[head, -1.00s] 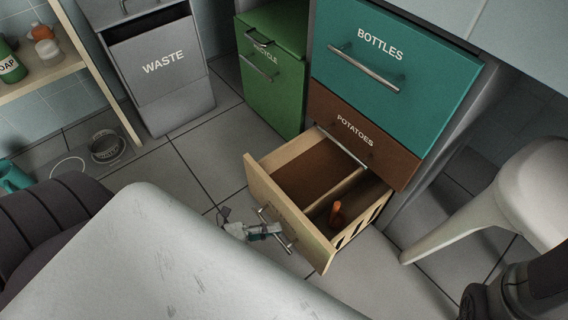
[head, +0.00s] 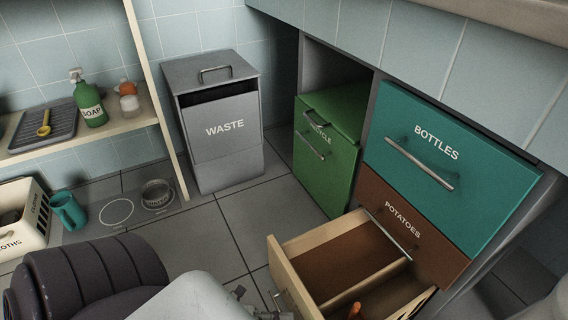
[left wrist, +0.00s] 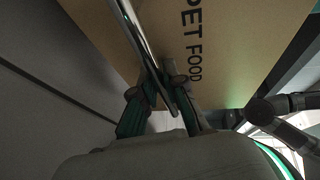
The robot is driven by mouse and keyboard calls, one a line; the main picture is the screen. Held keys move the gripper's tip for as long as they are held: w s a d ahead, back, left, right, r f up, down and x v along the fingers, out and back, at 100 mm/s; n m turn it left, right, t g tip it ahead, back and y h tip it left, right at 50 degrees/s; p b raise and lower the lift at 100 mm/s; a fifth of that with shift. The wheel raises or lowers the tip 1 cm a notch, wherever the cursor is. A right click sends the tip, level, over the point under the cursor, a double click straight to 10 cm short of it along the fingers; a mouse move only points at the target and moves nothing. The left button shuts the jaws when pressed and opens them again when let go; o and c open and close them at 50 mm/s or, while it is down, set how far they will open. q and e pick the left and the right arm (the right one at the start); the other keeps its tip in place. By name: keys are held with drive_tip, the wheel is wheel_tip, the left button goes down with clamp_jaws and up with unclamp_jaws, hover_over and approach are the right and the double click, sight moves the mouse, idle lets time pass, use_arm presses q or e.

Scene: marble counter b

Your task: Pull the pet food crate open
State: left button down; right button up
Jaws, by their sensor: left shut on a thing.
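The pet food crate (head: 284,277) is a pale wooden drawer, standing well out of the cabinet below the brown potatoes front. Inside are a brown-floored compartment and a second one holding an orange thing (head: 355,311), cut by the picture's bottom edge. In the left wrist view the crate's front (left wrist: 225,40) reads "PET FOOD" and carries a metal bar handle (left wrist: 138,35). My left gripper (left wrist: 160,84) is shut on this handle, fingers on either side of the bar. In the head view only part of this gripper (head: 246,300) shows, at the bottom edge. My right gripper is not seen.
The potatoes front (head: 408,228) and teal bottles front (head: 447,150) are above the crate. The green recycle bin (head: 325,165) and grey waste bin (head: 218,160) stand behind. A bowl (head: 157,195) and teal cup (head: 68,211) are at left. Floor between is clear.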

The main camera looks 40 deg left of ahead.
use_arm(q)
drive_tip(key=c, duration=1.2)
unclamp_jaws()
drive_tip(key=shift+s+a, duration=0.1)
drive_tip(key=v, duration=1.1)
drive_tip(key=shift+s+a+r, duration=0.2)
drive_tip(key=shift+s+a, duration=0.05)
drive_tip(key=shift+s, duration=0.05)
